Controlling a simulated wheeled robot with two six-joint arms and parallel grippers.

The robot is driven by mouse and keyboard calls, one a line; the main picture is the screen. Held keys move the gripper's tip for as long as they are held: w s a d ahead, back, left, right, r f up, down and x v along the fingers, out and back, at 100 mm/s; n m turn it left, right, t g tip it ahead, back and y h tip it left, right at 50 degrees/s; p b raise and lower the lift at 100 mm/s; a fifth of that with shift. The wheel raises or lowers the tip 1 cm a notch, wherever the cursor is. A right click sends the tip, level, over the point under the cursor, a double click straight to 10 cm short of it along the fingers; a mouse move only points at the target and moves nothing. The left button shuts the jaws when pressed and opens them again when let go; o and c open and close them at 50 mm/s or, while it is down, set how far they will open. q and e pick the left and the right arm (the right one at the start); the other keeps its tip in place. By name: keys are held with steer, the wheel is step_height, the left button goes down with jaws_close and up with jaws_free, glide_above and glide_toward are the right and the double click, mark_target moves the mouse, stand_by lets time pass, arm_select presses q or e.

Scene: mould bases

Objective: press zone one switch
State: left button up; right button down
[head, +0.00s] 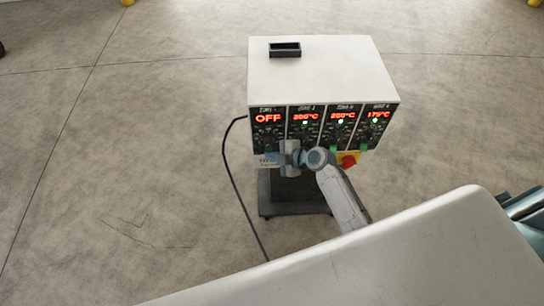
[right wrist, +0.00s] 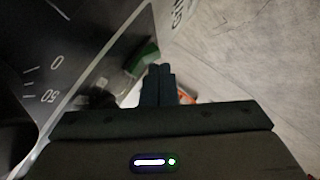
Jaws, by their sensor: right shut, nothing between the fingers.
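The white controller box (head: 320,75) has four zone panels on its front. The zone one display (head: 268,118) at the left reads OFF. The other three displays show red temperatures with green lamps. My right gripper (head: 272,158) is in front of the lower edge of the left panels and hides what is behind it, so the zone one switch cannot be made out in the head view. In the right wrist view its fingers (right wrist: 158,84) are shut and empty. A green switch (right wrist: 142,60) sticks out beside the fingertips; contact cannot be told. My left gripper is out of view.
Green switches (head: 365,147) show below the right-hand panels. A red knob on a yellow plate (head: 348,160) sits at the lower right of the box. A black cable (head: 232,180) hangs at the left. The floor around is clear.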

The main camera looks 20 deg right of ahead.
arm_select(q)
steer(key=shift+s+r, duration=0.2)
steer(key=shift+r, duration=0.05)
arm_select(e)
steer(key=shift+r, duration=0.65)
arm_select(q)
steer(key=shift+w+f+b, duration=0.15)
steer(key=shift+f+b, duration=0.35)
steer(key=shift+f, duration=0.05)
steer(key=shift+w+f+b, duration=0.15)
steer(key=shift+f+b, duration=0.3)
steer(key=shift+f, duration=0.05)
arm_select(e)
steer(key=v, duration=1.1)
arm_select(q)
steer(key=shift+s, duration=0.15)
